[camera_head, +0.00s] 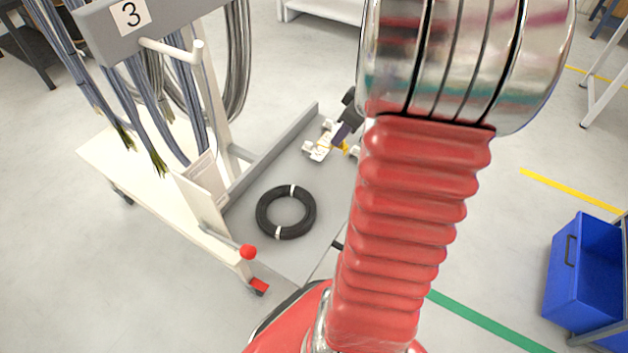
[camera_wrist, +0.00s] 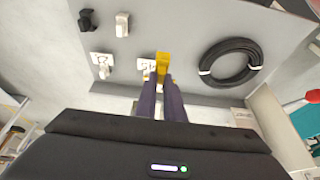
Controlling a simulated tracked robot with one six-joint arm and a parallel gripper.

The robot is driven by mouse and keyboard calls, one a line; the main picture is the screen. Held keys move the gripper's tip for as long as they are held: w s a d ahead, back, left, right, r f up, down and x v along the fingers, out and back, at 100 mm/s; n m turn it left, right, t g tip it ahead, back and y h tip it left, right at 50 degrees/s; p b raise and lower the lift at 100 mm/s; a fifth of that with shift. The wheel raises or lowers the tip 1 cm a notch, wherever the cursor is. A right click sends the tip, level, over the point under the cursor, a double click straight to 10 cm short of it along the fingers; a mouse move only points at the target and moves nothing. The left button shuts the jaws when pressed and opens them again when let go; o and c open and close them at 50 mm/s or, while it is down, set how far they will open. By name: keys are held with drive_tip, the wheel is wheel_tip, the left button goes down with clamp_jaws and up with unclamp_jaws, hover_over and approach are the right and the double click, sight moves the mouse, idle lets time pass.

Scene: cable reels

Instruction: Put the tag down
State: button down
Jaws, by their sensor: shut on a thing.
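My gripper (camera_wrist: 163,84) is shut on a small yellow tag (camera_wrist: 163,62), which sits between the tips of its dark fingers. In the head view, my gripper (camera_head: 346,142) is above the grey deck of the cart, partly hidden behind my red arm. Only a sliver of yellow shows there at the fingertips. The tag appears close over the deck (camera_wrist: 190,30), near white square plates. I cannot tell whether it touches anything.
A black cable coil (camera_head: 286,212) with white ties lies on the deck; it also shows in the wrist view (camera_wrist: 230,62). White fittings (camera_head: 320,146) and a black piece (camera_wrist: 87,20) are near the gripper. Hanging cables (camera_head: 238,60) are at left. A blue crate (camera_head: 582,270) stands right.

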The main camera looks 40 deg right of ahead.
sight(344, 146)
drive_tip(key=shift+f, duration=3.1)
drive_tip(key=shift+f, duration=1.9)
drive_tip(key=c, duration=1.9)
unclamp_jaws()
drive_tip(key=shift+o, duration=0.2)
drive_tip(key=v, duration=1.2)
